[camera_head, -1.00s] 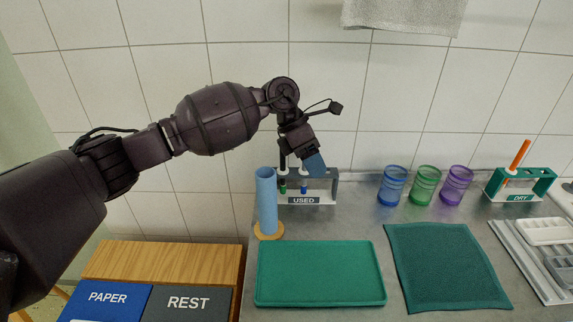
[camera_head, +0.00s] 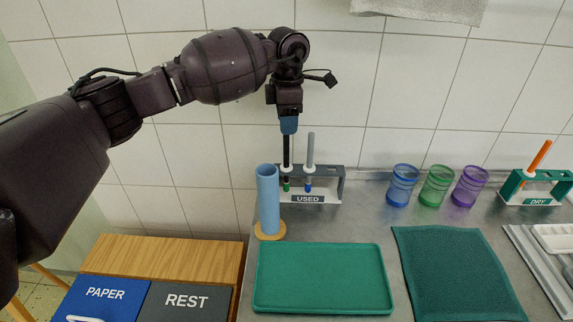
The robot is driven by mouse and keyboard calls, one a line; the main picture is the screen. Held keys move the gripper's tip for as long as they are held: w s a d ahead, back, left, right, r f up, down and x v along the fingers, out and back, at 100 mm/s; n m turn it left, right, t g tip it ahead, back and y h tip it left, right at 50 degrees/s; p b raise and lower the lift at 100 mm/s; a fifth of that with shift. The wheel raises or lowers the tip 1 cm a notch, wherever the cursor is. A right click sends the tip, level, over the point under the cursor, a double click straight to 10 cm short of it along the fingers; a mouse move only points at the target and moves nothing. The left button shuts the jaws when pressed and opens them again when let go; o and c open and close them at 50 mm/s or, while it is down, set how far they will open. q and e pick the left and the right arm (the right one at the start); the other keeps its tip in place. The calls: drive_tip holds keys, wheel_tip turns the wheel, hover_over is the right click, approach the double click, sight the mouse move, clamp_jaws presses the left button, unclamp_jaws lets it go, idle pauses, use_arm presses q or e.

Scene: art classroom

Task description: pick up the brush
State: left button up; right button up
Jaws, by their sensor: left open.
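The USED rack (camera_head: 339,187) stands at the back of the metal counter. It holds a brush with a black handle (camera_head: 287,152) and green tip, and a brush with a grey handle (camera_head: 310,150) and blue tip. Both stand upright. A third brush, orange (camera_head: 540,155), leans in the DRY rack (camera_head: 517,184) at the right. My left gripper (camera_head: 289,126) is open and points down at the top of the black handle. Its blue fingertips overlap the handle's upper end; I cannot tell whether they touch it. My right gripper is not in view.
A blue tube on a wooden base (camera_head: 268,200) stands just left of the USED rack. A green tray (camera_head: 320,280) and a dark green mat (camera_head: 455,270) lie in front. Blue (camera_head: 402,187), green (camera_head: 436,187) and purple (camera_head: 469,187) cups stand to the right.

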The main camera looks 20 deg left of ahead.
use_arm(q)
hover_over(286, 164)
drive_tip(key=shift+w+f, duration=0.25)
drive_tip(key=shift+f, duration=1.05)
drive_tip(key=shift+w+f, duration=0.2)
drive_tip(key=shift+f, duration=1.1)
drive_tip(key=shift+c, duration=0.5)
clamp_jaws()
